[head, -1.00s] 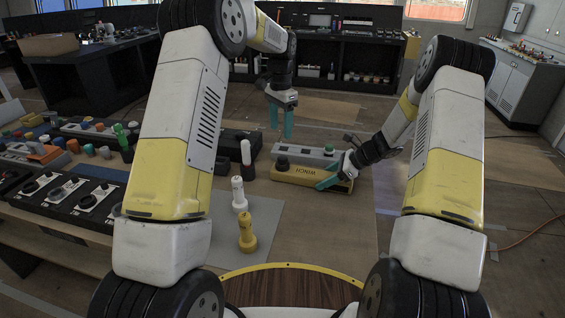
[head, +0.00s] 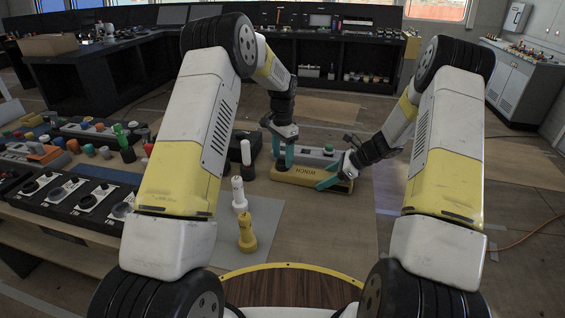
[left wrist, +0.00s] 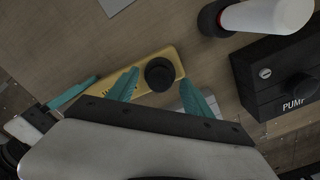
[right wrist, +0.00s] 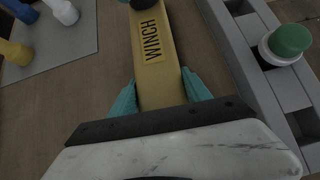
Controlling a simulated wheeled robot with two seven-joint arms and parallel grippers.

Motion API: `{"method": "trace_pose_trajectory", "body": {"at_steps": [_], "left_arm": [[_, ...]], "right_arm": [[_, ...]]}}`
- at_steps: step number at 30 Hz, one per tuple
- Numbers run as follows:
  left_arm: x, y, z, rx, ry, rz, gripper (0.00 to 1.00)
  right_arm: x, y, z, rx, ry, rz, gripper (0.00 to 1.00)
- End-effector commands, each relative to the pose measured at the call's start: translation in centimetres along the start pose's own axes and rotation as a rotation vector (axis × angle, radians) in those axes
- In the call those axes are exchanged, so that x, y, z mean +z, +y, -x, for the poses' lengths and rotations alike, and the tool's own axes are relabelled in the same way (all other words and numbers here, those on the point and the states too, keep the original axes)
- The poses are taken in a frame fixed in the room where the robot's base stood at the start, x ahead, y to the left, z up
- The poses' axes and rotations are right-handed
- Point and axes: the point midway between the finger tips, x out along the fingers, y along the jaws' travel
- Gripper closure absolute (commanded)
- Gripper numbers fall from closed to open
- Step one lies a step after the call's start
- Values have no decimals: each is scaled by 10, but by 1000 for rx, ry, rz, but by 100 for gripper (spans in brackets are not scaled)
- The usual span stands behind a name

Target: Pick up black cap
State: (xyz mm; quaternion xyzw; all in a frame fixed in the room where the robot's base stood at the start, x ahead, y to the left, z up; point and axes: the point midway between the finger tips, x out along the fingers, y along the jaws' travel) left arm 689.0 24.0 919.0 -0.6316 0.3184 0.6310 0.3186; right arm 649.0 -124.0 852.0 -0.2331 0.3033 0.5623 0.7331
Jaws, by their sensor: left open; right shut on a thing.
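The black cap (left wrist: 160,74) is a round dark knob on one end of the yellow WINCH box (left wrist: 106,92). In the left wrist view my left gripper (left wrist: 160,78) is open, with one finger on each side of the cap. In the head view my left gripper (head: 283,160) is at the left end of the box (head: 305,176) and mostly hides the cap. My right gripper (right wrist: 158,84) is shut on the yellow box, a finger along each side, near its right end in the head view (head: 333,178).
A grey panel (right wrist: 236,60) with a green button (right wrist: 290,40) lies just behind the box. A black PUMP box (left wrist: 282,80) and a white-handled tool (left wrist: 262,15) are nearby. White (head: 239,194) and yellow (head: 247,232) torch-like pieces stand on a grey mat (head: 268,215).

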Motion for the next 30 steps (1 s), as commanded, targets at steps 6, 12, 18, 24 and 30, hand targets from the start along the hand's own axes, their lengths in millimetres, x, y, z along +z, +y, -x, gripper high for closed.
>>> {"method": "trace_pose_trajectory", "body": {"at_steps": [6,12,18,24,30], "left_arm": [[0,0,0,0,0,0,55],[0,0,1,0,0,0,94],[0,0,1,0,0,0,100],[0,0,1,0,0,0,100],[0,0,1,0,0,0,100]], "right_arm": [[0,0,0,0,0,0,100],[0,0,0,0,0,0,100],[0,0,0,0,1,0,100],[0,0,0,0,1,0,100],[0,0,0,0,1,0,100]]}}
